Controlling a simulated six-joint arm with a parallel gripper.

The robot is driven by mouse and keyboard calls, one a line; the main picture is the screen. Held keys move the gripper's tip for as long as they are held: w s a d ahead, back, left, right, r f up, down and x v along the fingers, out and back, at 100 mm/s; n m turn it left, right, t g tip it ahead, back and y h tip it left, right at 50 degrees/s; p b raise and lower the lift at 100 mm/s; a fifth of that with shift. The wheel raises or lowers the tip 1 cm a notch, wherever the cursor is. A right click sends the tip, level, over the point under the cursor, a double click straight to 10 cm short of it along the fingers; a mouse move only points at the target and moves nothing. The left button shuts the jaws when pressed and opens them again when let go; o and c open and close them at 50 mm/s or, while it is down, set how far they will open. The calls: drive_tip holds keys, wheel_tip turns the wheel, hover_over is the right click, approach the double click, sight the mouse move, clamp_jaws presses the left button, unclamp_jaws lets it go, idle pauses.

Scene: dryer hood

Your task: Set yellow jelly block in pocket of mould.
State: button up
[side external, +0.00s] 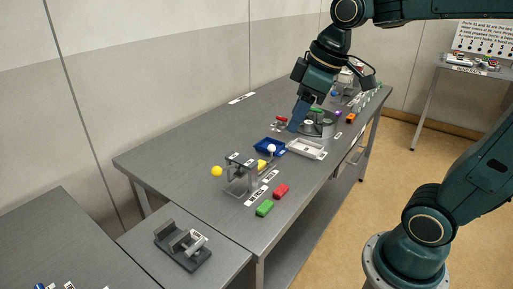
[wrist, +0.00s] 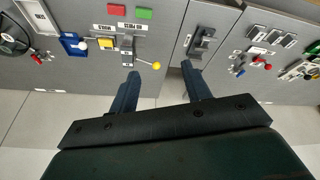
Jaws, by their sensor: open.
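The yellow block (wrist: 106,43) lies on the grey table, beside a small grey lever stand. In the side external view the yellow block (side external: 262,165) is partly behind that stand (side external: 240,178). I cannot tell for sure which fixture is the mould, and no pocket is clear. My gripper (side external: 297,122) is above the table, in line with the blue tray's far side, apart from the block. In the wrist view my gripper (wrist: 161,71) has its two fingers wide apart with nothing held between them.
The stand's lever ends in a yellow ball (side external: 216,171). A red block (side external: 281,190) and a green block (side external: 264,208) lie at the front edge. A blue tray (side external: 265,146) and a white tray (side external: 307,149) sit farther back. A dark grey fixture (side external: 182,246) stands on the nearer table.

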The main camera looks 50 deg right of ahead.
drive_tip(key=s+f+m+t, duration=0.1)
drive_tip(key=s+f+m, duration=0.2)
drive_tip(key=s, duration=0.7)
drive_tip(key=shift+s+a+m+h, duration=0.25)
drive_tip(key=shift+m+h, duration=0.15)
drive_tip(key=shift+m, duration=0.3)
